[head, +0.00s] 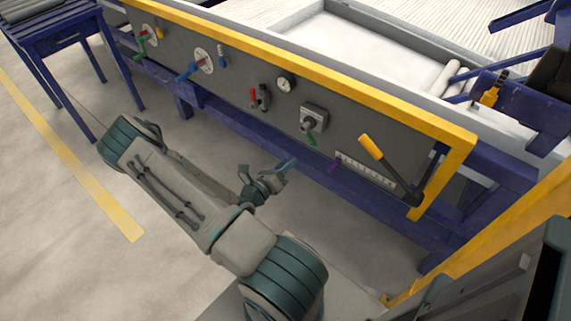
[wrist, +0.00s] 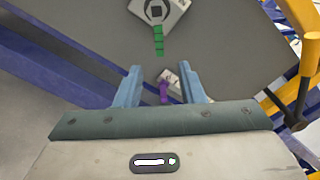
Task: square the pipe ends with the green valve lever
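A green lever (head: 312,140) hangs below a square grey valve box (head: 313,118) on the grey panel. In the wrist view the green lever (wrist: 158,42) points down from the valve plate (wrist: 157,10), just beyond and between my fingertips. A second green lever (head: 140,49) is at the panel's far left, beside a round white dial. My gripper (head: 285,170) is in front of and below the panel, left of the nearer green lever. In the wrist view my gripper (wrist: 160,69) has its blue fingers apart, nothing held. No pipe ends show clearly.
The panel also carries a blue lever (head: 188,73), a red lever (head: 252,97), a gauge (head: 285,84), a purple lever (head: 333,164) and a large yellow-handled lever (head: 372,147). The purple lever also shows between my fingers (wrist: 163,92). A blue rail (head: 230,120) runs below the panel.

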